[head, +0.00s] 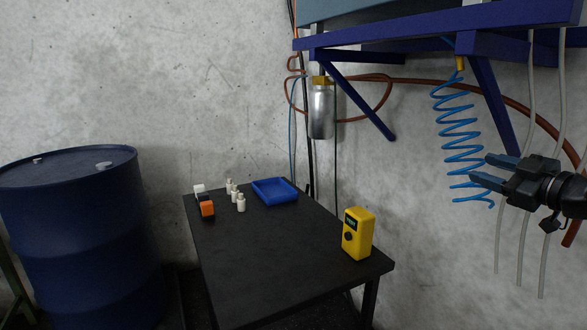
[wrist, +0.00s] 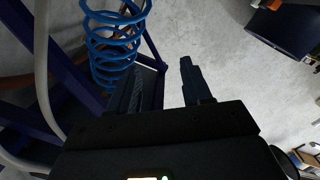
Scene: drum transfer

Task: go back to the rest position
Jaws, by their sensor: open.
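My gripper (head: 482,170) is in the air at the right of the head view, to the right of the black table and above its height. Its two blue-tipped fingers are apart with nothing between them. In the wrist view the fingers (wrist: 168,85) also show apart and empty. A coiled blue hose (head: 460,140) hangs beside the fingertips in the head view. The hose also shows close by at the upper left of the wrist view (wrist: 112,45). I cannot tell whether it touches the gripper.
A black table (head: 270,265) holds a yellow device (head: 358,235), a blue tray (head: 275,198), small white bottles (head: 240,204) and an orange-ended item (head: 207,209). A blue drum (head: 80,240) stands at left. A blue bracket frame (head: 440,30) overhangs at upper right. Grey cables hang near my arm.

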